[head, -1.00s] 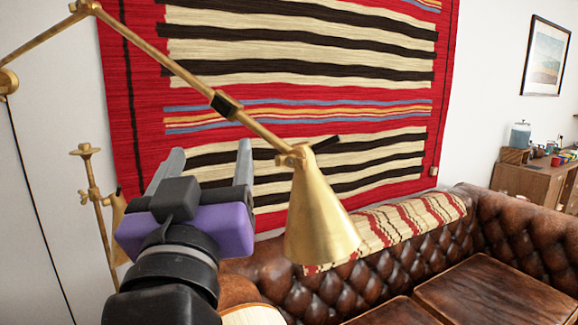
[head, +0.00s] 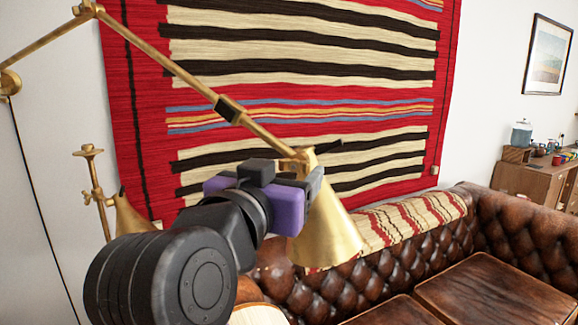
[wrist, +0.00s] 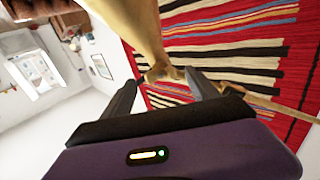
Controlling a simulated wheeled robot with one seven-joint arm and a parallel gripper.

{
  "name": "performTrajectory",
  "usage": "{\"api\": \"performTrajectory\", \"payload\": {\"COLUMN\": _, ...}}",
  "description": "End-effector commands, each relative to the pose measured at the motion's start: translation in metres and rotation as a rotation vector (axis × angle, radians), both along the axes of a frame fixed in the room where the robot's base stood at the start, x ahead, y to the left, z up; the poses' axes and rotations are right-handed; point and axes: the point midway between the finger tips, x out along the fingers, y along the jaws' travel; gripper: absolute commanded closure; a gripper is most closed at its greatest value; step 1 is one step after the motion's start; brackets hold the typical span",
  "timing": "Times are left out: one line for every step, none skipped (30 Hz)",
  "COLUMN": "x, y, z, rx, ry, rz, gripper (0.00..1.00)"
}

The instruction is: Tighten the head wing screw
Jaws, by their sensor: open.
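The brass wall lamp has a cone-shaped head (head: 330,232) hanging from the lower end of its long arm (head: 180,75). The head joint (head: 300,155), where the wing screw sits, is partly covered by my gripper in the head view; the screw's wings are not clear. In the wrist view the brass joint (wrist: 163,72) lies ahead between the fingertips of my gripper (wrist: 160,77), with the lamp head (wrist: 140,30) above it. My gripper is open and empty. In the head view its purple body is beside the lamp head, its fingertips mostly hidden. I cannot tell whether the fingers touch the joint.
A second brass lamp (head: 95,185) stands at the left near the wall. A striped red rug (head: 300,90) hangs on the wall behind. A brown leather sofa (head: 400,262) with a woven throw (head: 405,222) is below right. A wooden cabinet (head: 535,185) stands far right.

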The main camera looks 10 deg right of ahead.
Motion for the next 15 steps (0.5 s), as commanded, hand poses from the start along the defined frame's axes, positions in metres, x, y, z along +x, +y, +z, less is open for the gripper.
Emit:
{"api": "performTrajectory", "payload": {"x": 0.006, "y": -0.003, "z": 0.001, "rx": -0.001, "ry": 0.002, "rz": -0.001, "gripper": 0.31}}
{"api": "performTrajectory", "payload": {"x": 0.008, "y": -0.004, "z": 0.001, "rx": -0.001, "ry": 0.0, "rz": 0.0, "gripper": 0.31}}
{"api": "performTrajectory", "payload": {"x": 0.011, "y": -0.006, "z": 0.001, "rx": -0.001, "ry": 0.0, "rz": 0.0, "gripper": 0.31}}
{"api": "performTrajectory", "payload": {"x": 0.013, "y": -0.007, "z": 0.001, "rx": -0.001, "ry": 0.0, "rz": 0.0, "gripper": 0.31}}
{"api": "performTrajectory", "payload": {"x": 0.015, "y": -0.007, "z": 0.001, "rx": -0.001, "ry": 0.0, "rz": 0.0, "gripper": 0.31}}
{"api": "performTrajectory", "payload": {"x": 0.016, "y": -0.008, "z": 0.0, "rx": -0.001, "ry": 0.0, "rz": 0.0, "gripper": 0.31}}
{"api": "performTrajectory", "payload": {"x": 0.017, "y": -0.008, "z": 0.0, "rx": -0.001, "ry": 0.0, "rz": 0.001, "gripper": 0.31}}
{"api": "performTrajectory", "payload": {"x": 0.017, "y": -0.009, "z": 0.0, "rx": -0.001, "ry": 0.0, "rz": 0.001, "gripper": 0.31}}
{"api": "performTrajectory", "payload": {"x": 0.018, "y": -0.009, "z": 0.0, "rx": -0.001, "ry": 0.0, "rz": 0.001, "gripper": 0.31}}
{"api": "performTrajectory", "payload": {"x": 0.018, "y": -0.009, "z": 0.0, "rx": -0.001, "ry": 0.0, "rz": 0.002, "gripper": 0.31}}
{"api": "performTrajectory", "payload": {"x": 0.018, "y": -0.009, "z": 0.0, "rx": -0.001, "ry": 0.0, "rz": 0.002, "gripper": 0.31}}
{"api": "performTrajectory", "payload": {"x": 0.018, "y": -0.009, "z": 0.0, "rx": -0.001, "ry": 0.0, "rz": 0.002, "gripper": 0.31}}
{"api": "performTrajectory", "payload": {"x": 0.018, "y": -0.009, "z": 0.0, "rx": -0.001, "ry": 0.0, "rz": 0.002, "gripper": 0.31}}
{"api": "performTrajectory", "payload": {"x": 0.018, "y": -0.009, "z": 0.0, "rx": -0.001, "ry": 0.0, "rz": 0.002, "gripper": 0.31}}
{"api": "performTrajectory", "payload": {"x": 0.018, "y": -0.009, "z": 0.0, "rx": -0.001, "ry": 0.0, "rz": 0.002, "gripper": 0.33}}
